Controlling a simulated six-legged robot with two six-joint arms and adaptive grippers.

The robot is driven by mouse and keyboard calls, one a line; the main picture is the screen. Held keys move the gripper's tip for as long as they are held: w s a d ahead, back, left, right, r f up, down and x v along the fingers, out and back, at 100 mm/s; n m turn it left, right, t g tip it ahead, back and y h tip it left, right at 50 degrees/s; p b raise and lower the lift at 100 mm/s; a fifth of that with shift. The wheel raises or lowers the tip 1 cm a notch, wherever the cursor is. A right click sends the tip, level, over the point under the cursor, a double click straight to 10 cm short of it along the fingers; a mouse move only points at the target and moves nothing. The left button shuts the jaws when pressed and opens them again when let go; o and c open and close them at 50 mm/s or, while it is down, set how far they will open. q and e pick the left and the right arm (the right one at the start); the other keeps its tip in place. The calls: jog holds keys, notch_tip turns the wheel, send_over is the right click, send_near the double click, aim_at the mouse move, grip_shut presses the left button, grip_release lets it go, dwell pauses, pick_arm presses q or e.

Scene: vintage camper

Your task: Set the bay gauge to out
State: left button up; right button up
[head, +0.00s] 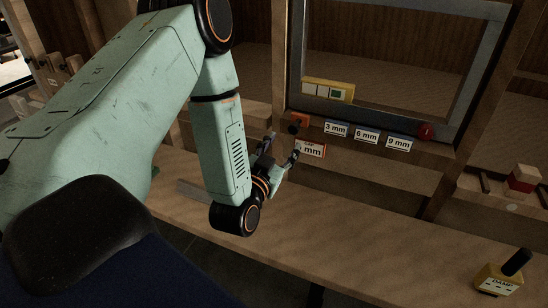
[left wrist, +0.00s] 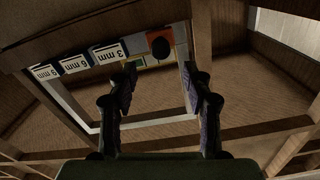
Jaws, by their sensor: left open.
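No part is readably marked as the bay gauge or "out". A wooden rail below a grey frame (head: 372,116) carries an orange block with a black round knob (head: 294,127), white tags reading 3 mm (head: 336,129), 6 mm (head: 366,135) and 9 mm (head: 398,143), and a red round piece (head: 426,132). An orange-edged mm tag (head: 312,150) hangs lower, its number partly hidden. My left gripper (head: 283,146) is open beside the orange block and that tag. In the left wrist view, its fingers (left wrist: 159,70) are apart with the black knob (left wrist: 160,47) beyond them, apparently not touching.
A yellow strip with white squares and a green one (head: 328,89) sits in the frame's lower left corner. A yellow box marked DAMP (head: 499,281) with a black lever stands at the bench's lower right. A red-and-white block (head: 523,178) is at the right. The bench (head: 370,235) is mostly clear.

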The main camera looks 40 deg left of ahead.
pick_arm(q)
jog(key=v, duration=0.5)
jog(key=shift+f, duration=0.2)
jog(key=shift+s, duration=0.1)
